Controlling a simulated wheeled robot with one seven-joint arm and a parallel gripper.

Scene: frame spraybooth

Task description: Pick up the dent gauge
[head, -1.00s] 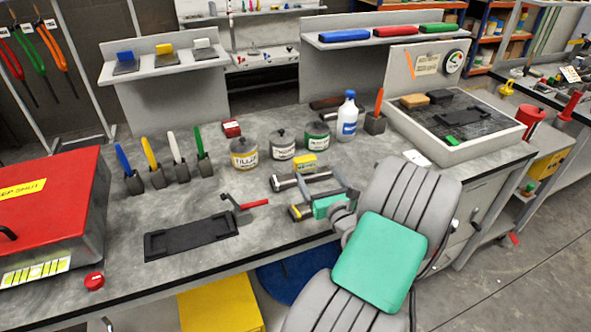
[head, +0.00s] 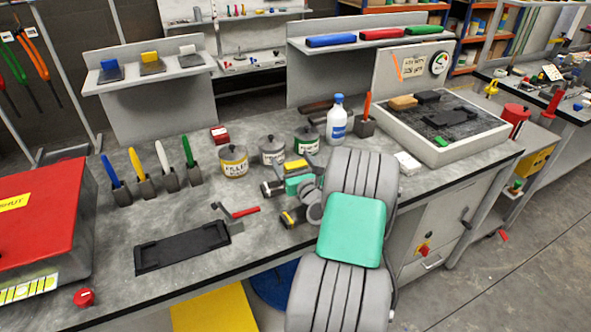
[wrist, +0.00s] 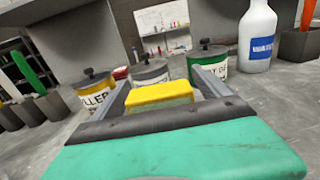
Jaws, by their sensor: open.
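I cannot tell for certain which thing is the dent gauge. A small dark angled tool with a red handle (head: 243,212) lies on the bench behind a flat black tray (head: 185,250). A yellow-topped block (head: 295,165) stands by my gripper (head: 284,180) in the head view. My gripper is open, with its teal body low over the bench. In the wrist view, the yellow-topped block (wrist: 158,95) appears between its grey fingers (wrist: 162,74); I cannot tell whether they touch it. My arm hides part of the bench. A dark tool with a yellow part (head: 292,216) lies in front.
Several labelled tins (head: 234,161) and a white bottle (head: 337,122) stand behind my gripper. Coloured tools in holders (head: 142,175) are further left, beside a red-lidded box (head: 40,215). A raised tray (head: 470,150) is at right.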

